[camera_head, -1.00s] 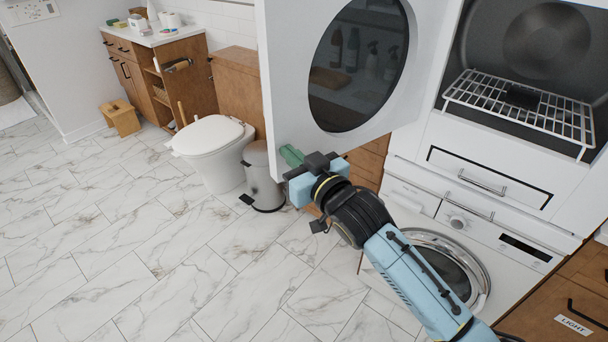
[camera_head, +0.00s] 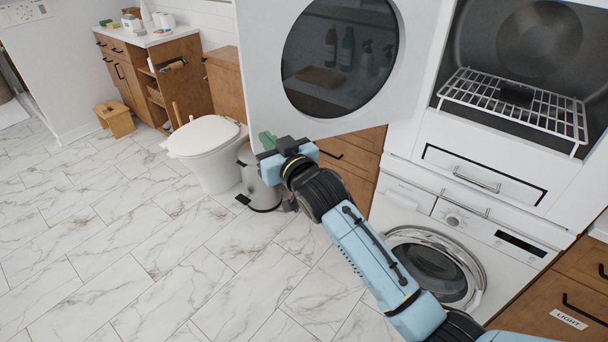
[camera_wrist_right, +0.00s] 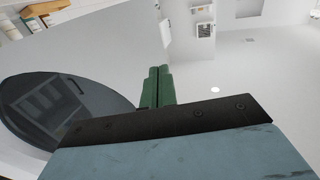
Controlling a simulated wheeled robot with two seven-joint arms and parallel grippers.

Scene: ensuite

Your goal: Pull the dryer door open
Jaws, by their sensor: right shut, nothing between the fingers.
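The dryer door (camera_head: 262,85) is white with a round dark window and stands swung wide open to the left of the dryer. The dryer's opening (camera_head: 520,60) shows at the upper right, with a wire rack (camera_head: 515,105) inside. My right gripper (camera_head: 267,139) is at the lower free corner of the door, with green fingertips shut and empty. In the right wrist view the closed fingers (camera_wrist_right: 157,86) are beside the white door panel (camera_wrist_right: 100,40); I cannot tell whether they touch it. My left gripper is not in view.
A washing machine (camera_head: 395,205) stands below the dryer, with a drawer (camera_head: 485,170) between them. A toilet (camera_head: 205,150) and a grey bin (camera_head: 258,185) are behind my right gripper. A wooden stool (camera_head: 115,119) is far left. The marble floor at left is clear.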

